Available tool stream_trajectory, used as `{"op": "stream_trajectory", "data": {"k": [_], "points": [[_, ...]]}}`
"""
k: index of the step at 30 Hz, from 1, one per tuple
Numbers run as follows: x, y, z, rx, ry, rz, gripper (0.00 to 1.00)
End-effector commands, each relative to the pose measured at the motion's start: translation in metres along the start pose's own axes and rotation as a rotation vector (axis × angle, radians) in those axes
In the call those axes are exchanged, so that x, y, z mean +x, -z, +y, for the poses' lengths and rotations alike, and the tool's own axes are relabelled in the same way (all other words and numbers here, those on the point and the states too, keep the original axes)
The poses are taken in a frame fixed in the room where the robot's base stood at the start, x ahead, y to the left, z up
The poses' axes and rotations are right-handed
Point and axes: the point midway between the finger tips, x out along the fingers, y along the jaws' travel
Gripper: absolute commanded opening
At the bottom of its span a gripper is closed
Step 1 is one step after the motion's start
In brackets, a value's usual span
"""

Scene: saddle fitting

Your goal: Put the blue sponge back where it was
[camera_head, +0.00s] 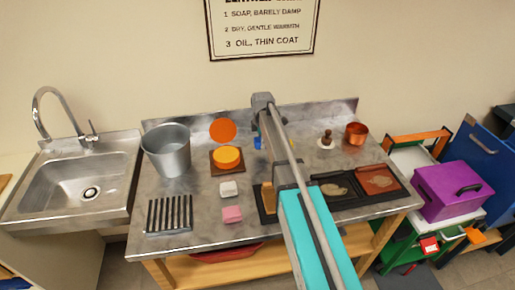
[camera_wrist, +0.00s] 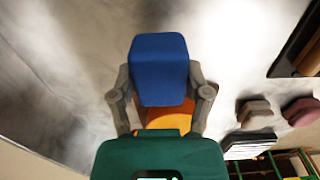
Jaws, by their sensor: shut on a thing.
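The blue sponge (camera_wrist: 160,65) is held between the two grey fingers of my gripper (camera_wrist: 160,82) in the wrist view. My gripper is shut on it. In the head view only a small part of the blue sponge (camera_head: 257,143) shows, above the back of the worktop and beside my arm, which hides most of my gripper. A white block (camera_head: 228,188) and a pink block (camera_head: 232,214) lie apart on the steel worktop (camera_head: 200,195). The contact between the sponge and any surface cannot be made out.
An orange round tin (camera_head: 227,156) sits on a brown board, with an orange disc (camera_head: 223,130) behind it. A metal bucket (camera_head: 167,152) and black slotted rack (camera_head: 169,214) stand left. A dark compartment tray (camera_head: 333,203), brown knobbed tool (camera_head: 327,140) and copper pot (camera_head: 356,133) are right.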

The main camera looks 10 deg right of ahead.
Motion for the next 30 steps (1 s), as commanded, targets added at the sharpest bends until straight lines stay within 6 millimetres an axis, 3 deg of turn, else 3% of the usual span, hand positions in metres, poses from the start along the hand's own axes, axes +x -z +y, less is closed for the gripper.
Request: {"op": "stream_trajectory", "data": {"k": [7, 16, 30], "points": [[0.014, 0.000, 0.010, 0.000, 0.000, 0.000, 0.18], [0.037, 0.000, 0.008, 0.000, 0.000, 0.000, 0.18], [0.040, 0.000, 0.008, 0.000, 0.000, 0.000, 0.18]]}}
